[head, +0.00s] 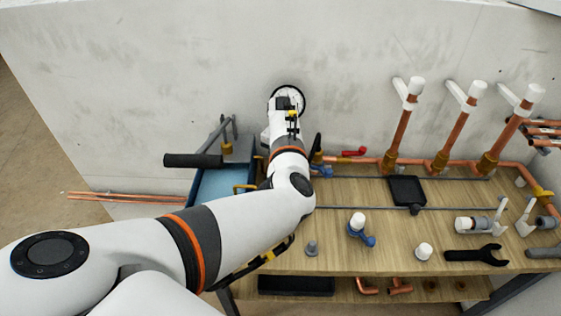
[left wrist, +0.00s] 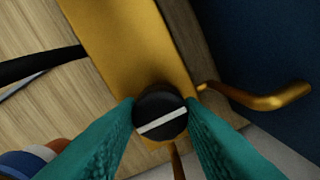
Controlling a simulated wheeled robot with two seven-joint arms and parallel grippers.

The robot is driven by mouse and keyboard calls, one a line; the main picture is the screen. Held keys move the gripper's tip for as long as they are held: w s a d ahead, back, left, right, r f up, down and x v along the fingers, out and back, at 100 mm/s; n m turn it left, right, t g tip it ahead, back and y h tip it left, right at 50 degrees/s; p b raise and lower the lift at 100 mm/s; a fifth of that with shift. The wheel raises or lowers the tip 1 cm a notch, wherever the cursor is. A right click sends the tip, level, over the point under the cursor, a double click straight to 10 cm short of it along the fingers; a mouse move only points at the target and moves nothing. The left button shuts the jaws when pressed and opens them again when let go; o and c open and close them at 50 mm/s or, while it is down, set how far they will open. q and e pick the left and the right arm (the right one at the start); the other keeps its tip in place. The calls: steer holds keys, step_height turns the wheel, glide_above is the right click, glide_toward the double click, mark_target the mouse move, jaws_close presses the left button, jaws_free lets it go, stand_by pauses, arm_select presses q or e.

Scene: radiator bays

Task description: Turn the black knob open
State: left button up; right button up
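The black knob (left wrist: 160,113) is round with a white line across its face, tilted up to the right in the left wrist view. It sits at the end of a brass-coloured body (left wrist: 140,50). My left gripper (left wrist: 161,106) has its two teal fingers on either side of the knob, the tips against its edges with no clear gap. In the head view my left arm reaches over the bench to the wall, and its wrist hides the fingers and the knob. My right gripper is in neither view.
A wooden bench (head: 300,259) holds copper pipes (head: 400,130) with white caps, a valve with a red handle (head: 354,151), a blue-handled fitting (head: 361,234) and a black wrench (head: 476,255). A brass lever (left wrist: 265,100) lies close right of the knob. The pale wall (head: 200,60) stands behind.

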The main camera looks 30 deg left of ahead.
arm_select(q)
steer(key=shift+c, duration=1.1)
steer(key=n+b, duration=0.2)
steer(key=b, duration=0.1)
steer(key=shift+f, duration=0.2)
steer(key=n+b, duration=0.7)
steer(key=shift+w+n, duration=0.1)
steer(key=shift+n, duration=0.2)
steer(key=n+b, duration=0.2)
steer(key=shift+n, duration=0.4)
steer(key=n+b, duration=0.2)
steer(key=n, duration=0.1)
steer(key=shift+r, duration=0.1)
steer(key=shift+r+n+b, duration=0.1)
steer(key=shift+n+b, duration=0.75)
steer(key=shift+n, duration=0.35)
steer(key=shift+a+r, duration=0.1)
